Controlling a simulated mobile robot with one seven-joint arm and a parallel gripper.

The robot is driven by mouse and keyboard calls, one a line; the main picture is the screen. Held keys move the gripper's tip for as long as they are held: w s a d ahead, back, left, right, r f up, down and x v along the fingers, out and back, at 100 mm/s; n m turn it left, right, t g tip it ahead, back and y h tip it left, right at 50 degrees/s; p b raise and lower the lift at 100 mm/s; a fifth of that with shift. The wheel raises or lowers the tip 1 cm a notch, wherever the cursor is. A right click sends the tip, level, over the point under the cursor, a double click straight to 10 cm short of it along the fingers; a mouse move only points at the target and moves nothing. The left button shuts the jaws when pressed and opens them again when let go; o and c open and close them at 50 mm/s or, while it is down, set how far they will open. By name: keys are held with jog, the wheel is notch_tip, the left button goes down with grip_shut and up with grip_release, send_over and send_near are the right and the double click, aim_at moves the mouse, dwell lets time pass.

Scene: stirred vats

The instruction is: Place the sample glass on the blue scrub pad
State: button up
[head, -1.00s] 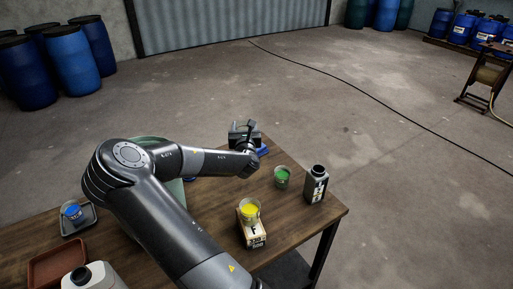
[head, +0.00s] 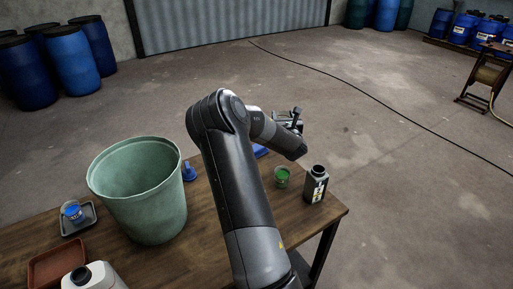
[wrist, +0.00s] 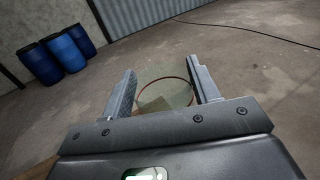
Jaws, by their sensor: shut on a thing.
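A clear glass with a thin reddish rim (wrist: 166,92), apparently the sample glass, sits between the fingers of my gripper (wrist: 164,76) in the wrist view. The fingers are shut on its sides. In the head view my gripper (head: 287,121) is beyond the far edge of the table, and the arm hides the glass there. The blue scrub pad (head: 260,151) shows as a blue patch near the table's far edge, left of and below my gripper, partly behind my arm.
A large green vat (head: 138,205) stands on the wooden table (head: 222,251). A glass with green contents (head: 282,177) and a dark bottle (head: 315,185) stand at the right. A glass with blue contents (head: 73,212) sits on a grey tray (head: 66,231), beside a brown tray (head: 58,263).

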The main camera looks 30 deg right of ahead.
jog(key=shift+w+a+f, duration=1.05)
jog(key=shift+w+f, duration=0.6)
jog(key=shift+f, duration=0.35)
jog(key=shift+w+a+f, duration=1)
jog(key=shift+w+f, duration=0.65)
jog(key=shift+f, duration=0.4)
jog(key=shift+w+a+f, duration=1.05)
jog(key=shift+w+f, duration=0.6)
jog(key=shift+f, duration=0.35)
jog(key=o, duration=1.2)
jog(key=shift+f, duration=0.15)
